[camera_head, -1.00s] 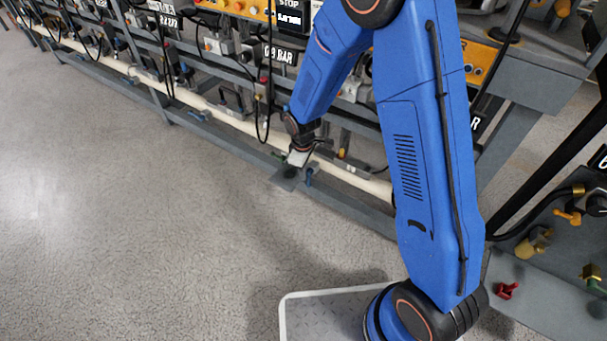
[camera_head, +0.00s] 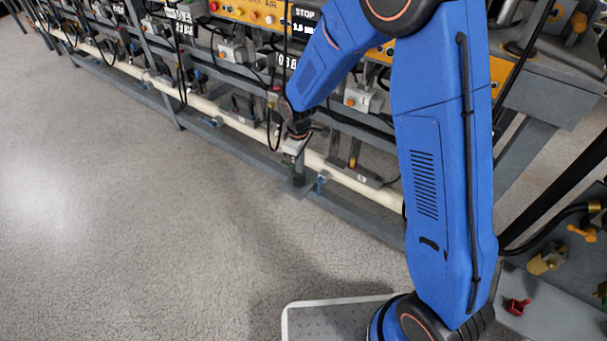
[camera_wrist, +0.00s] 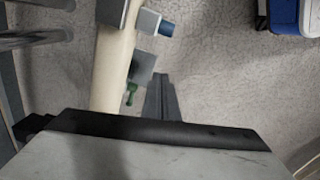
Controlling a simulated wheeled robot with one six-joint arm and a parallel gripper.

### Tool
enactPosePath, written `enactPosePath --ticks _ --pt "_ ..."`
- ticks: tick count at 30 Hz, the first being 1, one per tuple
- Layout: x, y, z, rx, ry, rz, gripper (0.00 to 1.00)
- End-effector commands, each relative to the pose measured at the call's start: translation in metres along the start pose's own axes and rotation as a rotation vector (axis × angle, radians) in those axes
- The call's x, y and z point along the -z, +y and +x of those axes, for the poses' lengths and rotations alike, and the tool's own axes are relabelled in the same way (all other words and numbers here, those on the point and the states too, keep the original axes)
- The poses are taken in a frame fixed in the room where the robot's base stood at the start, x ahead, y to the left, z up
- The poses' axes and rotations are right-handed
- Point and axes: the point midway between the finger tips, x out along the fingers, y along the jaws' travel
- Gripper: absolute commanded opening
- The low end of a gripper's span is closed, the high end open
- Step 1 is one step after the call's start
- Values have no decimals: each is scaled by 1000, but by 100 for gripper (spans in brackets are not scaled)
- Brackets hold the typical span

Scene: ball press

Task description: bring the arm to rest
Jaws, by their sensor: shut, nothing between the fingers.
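My blue arm reaches from the lower right, up and over toward the rack in the head view. My gripper (camera_head: 293,148) hangs at its end, low in front of the pale horizontal pipe, and looks empty. In the wrist view the shut dark fingers (camera_wrist: 161,98) stick out beyond the grey gripper body, with nothing held. The fingertips are small and hard to make out in the head view.
The grey rack (camera_head: 245,155) carries valves, cables and labels. The pale pipe (camera_head: 345,180) runs along its lower part; a green-handled fitting (camera_wrist: 130,94) and a blue-ended one (camera_wrist: 165,28) show beside it. The floor (camera_head: 120,220) at left is clear.

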Motion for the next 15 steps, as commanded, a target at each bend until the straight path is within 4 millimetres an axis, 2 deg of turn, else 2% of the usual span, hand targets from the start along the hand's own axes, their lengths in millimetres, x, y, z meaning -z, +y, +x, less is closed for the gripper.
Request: enactPosePath --ticks 1,6,15 --pt "3 1 -9 -2 3 0 0" --pt "7 2 -29 -1 1 0 0" --pt "9 2 -39 0 0 0 0"
